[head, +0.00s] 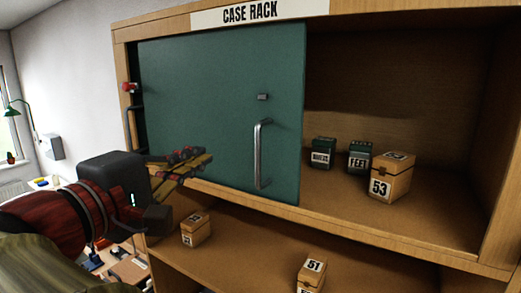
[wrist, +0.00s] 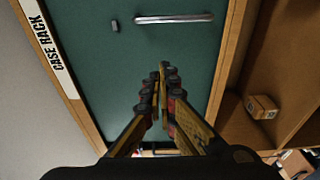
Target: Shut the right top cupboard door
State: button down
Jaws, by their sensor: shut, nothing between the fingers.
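The teal door panel (head: 215,90) covers the left part of the top compartment of the case rack. The right part of that compartment is uncovered. The panel has a vertical metal handle (head: 259,155) near its right edge and a small grey block (head: 262,97) above it. In the wrist view the panel (wrist: 110,60) fills the middle, with the handle (wrist: 174,18) near the top. My gripper (head: 208,156) is in front of the panel's lower left part, left of the handle. Its fingertips, also in the wrist view (wrist: 167,72), are together and empty. I cannot tell whether they touch the panel.
Boxes marked 53 (head: 389,178) and FEET (head: 360,157), with another small dark one (head: 322,153), stand in the uncovered part. Small boxes stand on the shelf below, including one marked 51 (head: 312,272). A dark gap shows along the panel's left edge.

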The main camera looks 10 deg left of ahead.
jog(key=p+x, duration=0.3)
jog(key=x, duration=0.7)
jog(key=shift+w, duration=0.1)
jog(key=s+d, duration=0.2)
jog(key=d, duration=0.1)
jog(key=shift+s+d+f+p, duration=0.1)
jog(key=shift+s+d+p, duration=0.05)
jog(key=shift+s+p, duration=0.2)
jog(key=shift+f, duration=0.1)
